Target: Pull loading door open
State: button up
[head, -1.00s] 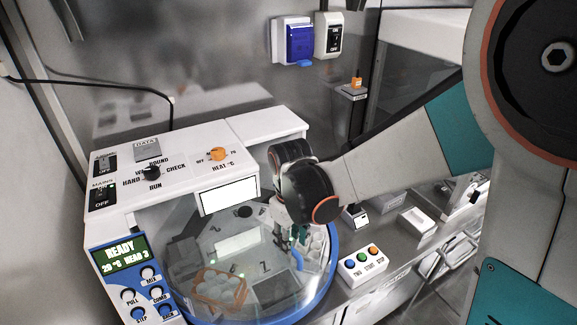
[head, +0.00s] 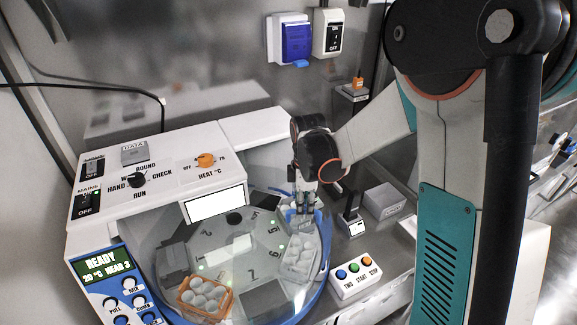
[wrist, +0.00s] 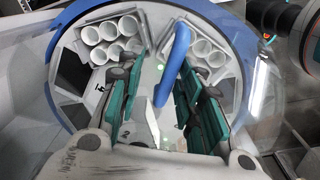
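The loading door's blue handle (wrist: 174,62) stands up in the middle of the wrist view. The clear cover (head: 180,235) lies over a round carousel with a blue rim (head: 318,283); the door's own edges are hard to make out. My gripper (head: 303,212) points down at the back right of this round bay. In the wrist view my gripper (wrist: 160,112) has its teal finger pads spread apart, with the handle showing between them, nearer the right finger. A clear gap remains on the left. Contact with the handle cannot be told.
An orange rack (head: 184,294) of white tubes and a white rack (head: 300,262) sit in the bay. A control panel (head: 115,290) is at left. A button box (head: 356,280) and a grey box (head: 384,202) stand on the bench at right.

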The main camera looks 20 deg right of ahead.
jog(key=w+r+n+p, duration=0.2)
jog(key=w+n, duration=0.5)
jog(key=w, duration=0.5)
jog(key=shift+w+a+r+p, duration=0.3)
jog(key=shift+a+p, duration=0.1)
jog(key=shift+p, duration=0.1)
